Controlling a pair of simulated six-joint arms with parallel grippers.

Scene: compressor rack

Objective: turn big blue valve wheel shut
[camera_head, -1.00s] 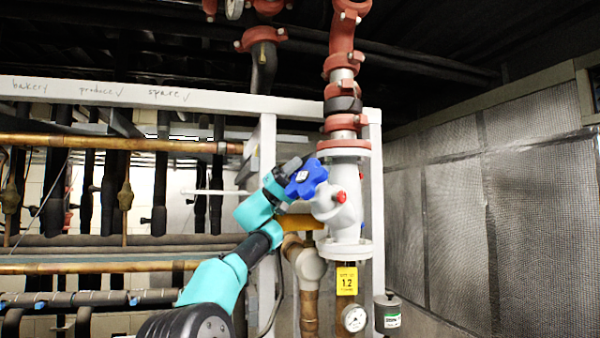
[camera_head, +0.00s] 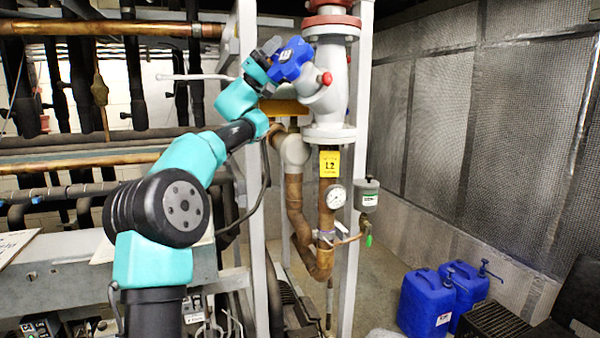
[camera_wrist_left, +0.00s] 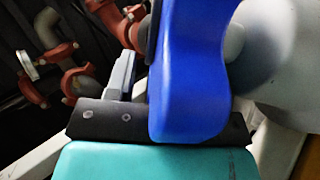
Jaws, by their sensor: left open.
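The big blue valve wheel (camera_head: 291,60) sits on the left side of the light grey valve body (camera_head: 328,85), its face angled up and left. My left gripper (camera_head: 268,48) is at the wheel's left edge, open. In the left wrist view the blue wheel (camera_wrist_left: 188,75) stands large and close over the gripper's front. One grey finger shows left of the wheel there; the other finger is hidden behind the wheel. I cannot tell whether the finger touches the wheel. My right gripper is in neither view.
A yellow tag (camera_head: 330,163) and a pressure gauge (camera_head: 335,196) hang below the valve. White uprights stand on both sides of the valve pipe. Blue canisters (camera_head: 427,300) stand on the floor at the right. Copper and black pipes fill the left.

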